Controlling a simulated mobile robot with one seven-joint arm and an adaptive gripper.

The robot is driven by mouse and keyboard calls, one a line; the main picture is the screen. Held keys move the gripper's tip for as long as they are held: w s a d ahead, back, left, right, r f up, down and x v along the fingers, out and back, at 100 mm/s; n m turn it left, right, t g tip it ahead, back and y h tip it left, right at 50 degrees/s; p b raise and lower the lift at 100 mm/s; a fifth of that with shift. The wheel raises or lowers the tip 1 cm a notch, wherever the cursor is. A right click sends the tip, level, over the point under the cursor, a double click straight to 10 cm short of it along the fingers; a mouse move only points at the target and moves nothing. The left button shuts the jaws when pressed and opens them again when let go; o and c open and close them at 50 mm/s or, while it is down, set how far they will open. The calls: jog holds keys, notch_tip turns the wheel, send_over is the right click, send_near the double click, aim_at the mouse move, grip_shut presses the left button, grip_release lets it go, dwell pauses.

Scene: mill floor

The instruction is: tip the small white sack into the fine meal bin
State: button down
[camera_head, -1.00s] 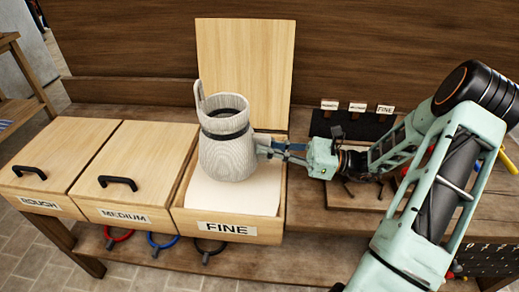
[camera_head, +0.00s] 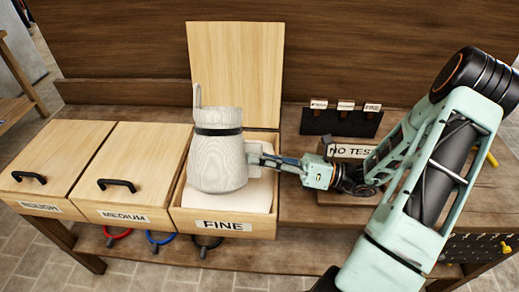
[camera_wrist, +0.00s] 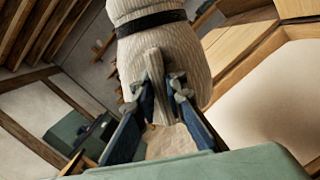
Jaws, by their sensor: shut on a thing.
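The small white sack (camera_head: 217,165), pale and finely striped with a dark band near its top, is held over the open fine meal bin (camera_head: 203,226). Its mouth end is up, leaning a little away in the head view, and the opening is hidden. My gripper (camera_head: 257,158) is shut on the sack's right side. In the wrist view my gripper (camera_wrist: 166,88) pinches a fold of the sack (camera_wrist: 185,60). Pale meal (camera_head: 250,196) fills the bin; the bin also shows in the wrist view (camera_wrist: 240,75). I cannot tell whether the sack touches the meal.
The fine bin's lid (camera_head: 236,70) stands upright behind it. The medium bin (camera_head: 140,165) and rough bin (camera_head: 60,160) are closed on the left. A dark rack with small labels (camera_head: 341,122) and a "NO TEST" sign (camera_head: 352,151) stand on the bench at right.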

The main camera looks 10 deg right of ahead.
jog(key=m, duration=0.2)
jog(key=s+m+p, duration=0.1)
jog(key=m, duration=0.1)
jog(key=s+m+h, duration=0.1)
jog(key=m, duration=0.1)
jog(key=shift+s+a+f+t+p, duration=0.1)
jog(key=shift+a+f+t+p, duration=0.05)
jog(key=shift+a+t+p, duration=0.25)
jog(key=m+p, duration=0.2)
jog(key=f+m+p, duration=0.1)
jog(key=p, duration=0.1)
jog(key=shift+w+d+m+h, duration=0.1)
jog(key=shift+w+m+h, duration=0.15)
jog(key=shift+m+h, duration=0.05)
jog(key=shift+w+d+f+m+p, duration=0.15)
jog(key=shift+f+m+p, duration=0.4)
jog(key=shift+m+p, duration=0.45)
